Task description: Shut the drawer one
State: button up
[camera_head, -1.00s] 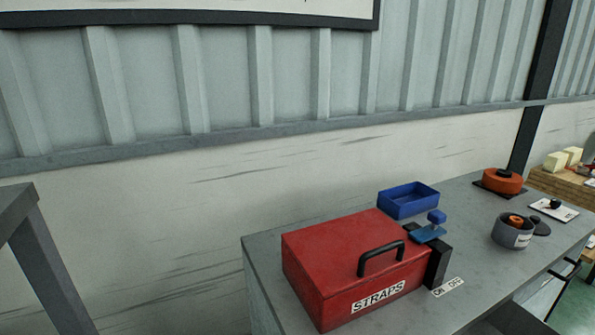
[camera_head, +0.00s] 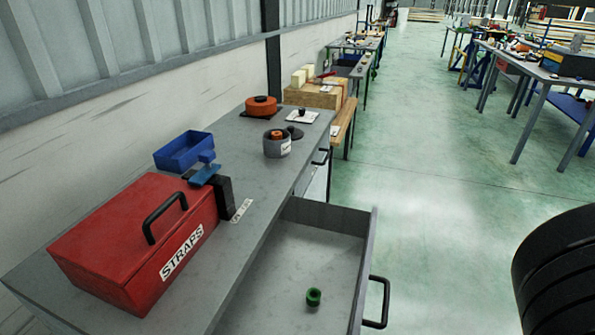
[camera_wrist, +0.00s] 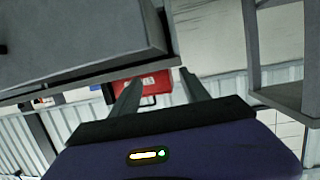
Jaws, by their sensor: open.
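An open grey drawer (camera_head: 300,262) sticks out of the grey workbench (camera_head: 222,228) in the head view. Its black bar handle (camera_head: 380,303) is on the outer front face. A small green ring-like item (camera_head: 313,297) lies on the drawer floor. My gripper (camera_wrist: 158,88) shows only in the wrist view, with its two fingers apart and nothing between them. Beyond the fingers the red box (camera_wrist: 150,84) appears. A large grey panel (camera_wrist: 80,40) fills the upper left there; I cannot tell whether it is the drawer.
On the bench stand the red STRAPS box (camera_head: 110,240), a blue bin (camera_head: 183,150), a grey pot (camera_head: 277,144) and an orange round item (camera_head: 261,105). Green floor (camera_head: 430,200) beside the drawer is clear.

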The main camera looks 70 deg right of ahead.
aim_at(327, 247)
jog(key=k+z, duration=0.15)
jog(key=z, duration=0.25)
jog(key=k+l+z, duration=0.15)
jog(key=z, duration=0.3)
